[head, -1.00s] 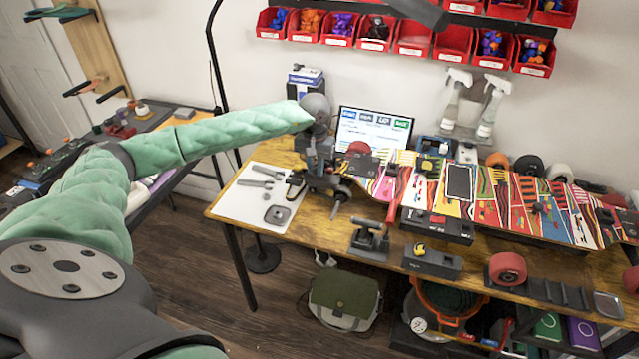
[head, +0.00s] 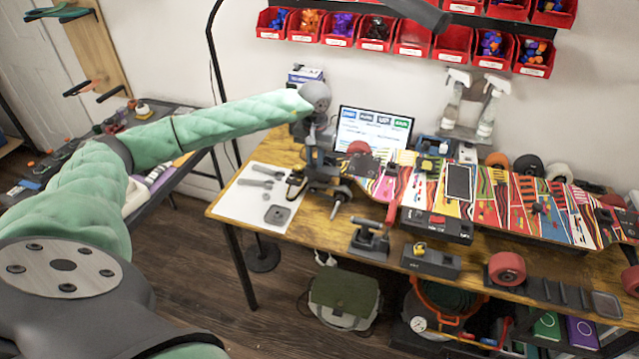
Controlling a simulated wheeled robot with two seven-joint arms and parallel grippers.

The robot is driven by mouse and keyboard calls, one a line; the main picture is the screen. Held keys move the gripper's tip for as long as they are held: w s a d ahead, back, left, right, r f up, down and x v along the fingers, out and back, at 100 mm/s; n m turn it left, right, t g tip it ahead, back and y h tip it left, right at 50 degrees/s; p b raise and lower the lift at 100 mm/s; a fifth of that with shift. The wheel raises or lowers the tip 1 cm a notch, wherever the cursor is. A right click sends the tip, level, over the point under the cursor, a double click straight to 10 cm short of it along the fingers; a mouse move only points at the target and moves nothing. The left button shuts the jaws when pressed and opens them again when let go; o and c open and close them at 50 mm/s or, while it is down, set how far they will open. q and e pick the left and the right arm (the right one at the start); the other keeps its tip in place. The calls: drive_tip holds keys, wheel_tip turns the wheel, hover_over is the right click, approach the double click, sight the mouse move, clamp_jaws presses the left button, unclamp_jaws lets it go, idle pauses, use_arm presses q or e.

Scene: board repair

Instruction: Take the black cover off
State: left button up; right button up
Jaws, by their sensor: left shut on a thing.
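The painted board (head: 565,215) lies along the table. A black flat rectangle (head: 459,181) sits on its top, and a black box (head: 437,226) is at its front edge; I cannot tell which is the black cover. My left gripper (head: 338,190) points down over the board's left end, left of both. It is shut on a small dark thing with a pointed pale end (head: 338,208), perhaps a tool; the fingers partly hide it. My right gripper is out of view.
A white mat (head: 240,203) with wrenches and a grey square piece (head: 277,215) lies left of the gripper. A black clamp-like tool (head: 369,243) and a black block (head: 431,262) stand along the front edge. A screen (head: 372,130) stands behind.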

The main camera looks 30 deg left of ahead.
use_arm(q)
drive_tip(key=shift+r, duration=0.1)
drive_tip(key=shift+r+p, duration=0.45)
drive_tip(key=shift+r, duration=2.95)
